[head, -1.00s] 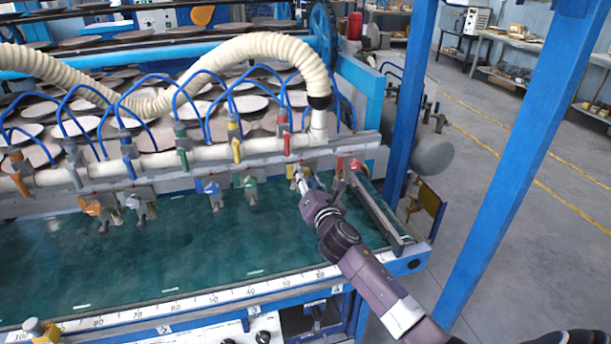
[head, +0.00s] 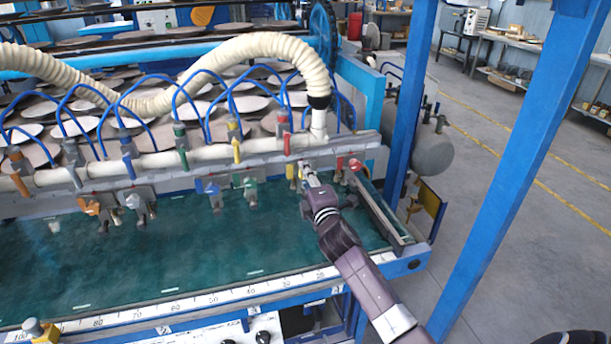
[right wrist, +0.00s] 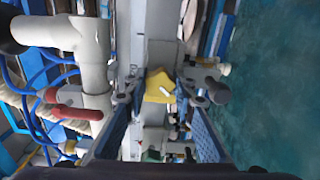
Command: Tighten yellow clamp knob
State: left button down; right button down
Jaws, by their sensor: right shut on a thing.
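The yellow clamp knob (right wrist: 158,87) is between the two fingers of my right gripper (right wrist: 160,100) in the right wrist view, and the fingers are shut on it. In the head view my right gripper (head: 308,176) is at the clamp rail, just left of the red clamp. Part of the yellow clamp (head: 291,174) shows at the gripper's left side; the rest is hidden by the gripper. My left gripper is not in view.
A red clamp (head: 355,165) stands close on the right; green (head: 250,188) and blue (head: 212,190) clamps are to the left. A white pipe (head: 200,155) with coloured valves runs above the rail. The green table surface (head: 200,250) in front is clear.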

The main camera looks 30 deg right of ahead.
jog(key=m, duration=0.4)
jog(key=shift+m, duration=0.4)
jog(key=m, duration=0.4)
jog(key=shift+m+p, duration=0.35)
jog(key=shift+m, duration=0.05)
jog(key=shift+f, duration=0.1)
jog(key=c, duration=1.6)
grip_release()
jog(key=v, duration=1.2)
